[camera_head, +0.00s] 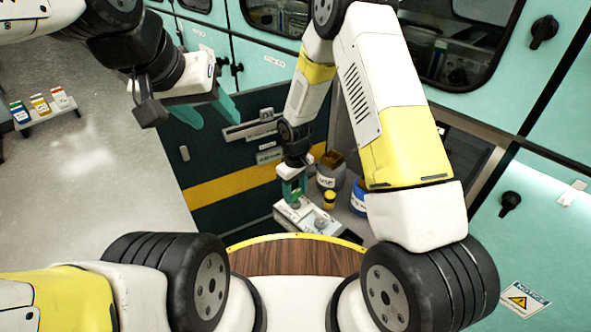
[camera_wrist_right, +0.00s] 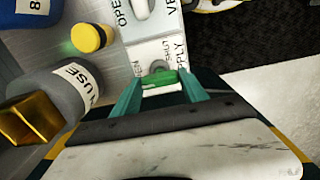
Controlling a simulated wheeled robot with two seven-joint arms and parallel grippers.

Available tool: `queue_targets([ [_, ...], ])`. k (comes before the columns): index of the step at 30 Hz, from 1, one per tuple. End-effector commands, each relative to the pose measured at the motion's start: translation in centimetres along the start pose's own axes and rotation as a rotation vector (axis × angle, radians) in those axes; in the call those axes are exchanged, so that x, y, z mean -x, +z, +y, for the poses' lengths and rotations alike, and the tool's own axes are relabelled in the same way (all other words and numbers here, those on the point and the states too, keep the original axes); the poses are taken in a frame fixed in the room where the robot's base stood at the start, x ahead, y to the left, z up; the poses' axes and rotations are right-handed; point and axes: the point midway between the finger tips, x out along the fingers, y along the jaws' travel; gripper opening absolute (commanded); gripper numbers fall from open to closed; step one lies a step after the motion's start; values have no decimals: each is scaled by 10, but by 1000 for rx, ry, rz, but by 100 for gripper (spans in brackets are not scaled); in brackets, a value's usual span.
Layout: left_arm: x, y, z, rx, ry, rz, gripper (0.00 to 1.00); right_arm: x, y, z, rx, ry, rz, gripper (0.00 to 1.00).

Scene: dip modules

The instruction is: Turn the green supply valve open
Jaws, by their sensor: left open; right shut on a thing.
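The green supply valve handle (camera_wrist_right: 160,78) sits on a white panel (camera_wrist_right: 150,55) lettered OPEN, SHUT and SUPPLY. In the right wrist view my right gripper (camera_wrist_right: 160,88) has its two teal fingers on either side of the green handle, shut on it. In the head view the right gripper (camera_head: 291,188) reaches down to the panel (camera_head: 305,215), and the handle is mostly hidden there. My left gripper (camera_head: 205,108) is open and empty, high at the left, apart from the panel.
A yellow-capped button (camera_wrist_right: 88,38) stands beside the panel. A grey labelled container (camera_wrist_right: 60,88) and a blue one (camera_head: 358,197) stand close by. A small rack with several coloured bottles (camera_head: 42,106) is far left. Teal cabinets (camera_head: 265,62) line the back.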

Motion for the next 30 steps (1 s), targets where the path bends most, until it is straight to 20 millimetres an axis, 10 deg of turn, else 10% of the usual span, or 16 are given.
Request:
queue_targets([
  [16,0,0,0,0,0,0,53,1,-1,1,23,1,2,10],
  [17,0,0,0,0,0,0,53,1,-1,1,23,1,2,57],
  [19,0,0,0,0,0,0,53,1,-1,0,23,1,2,70],
  [30,0,0,0,0,0,0,53,3,0,0,21,1,1,73],
])
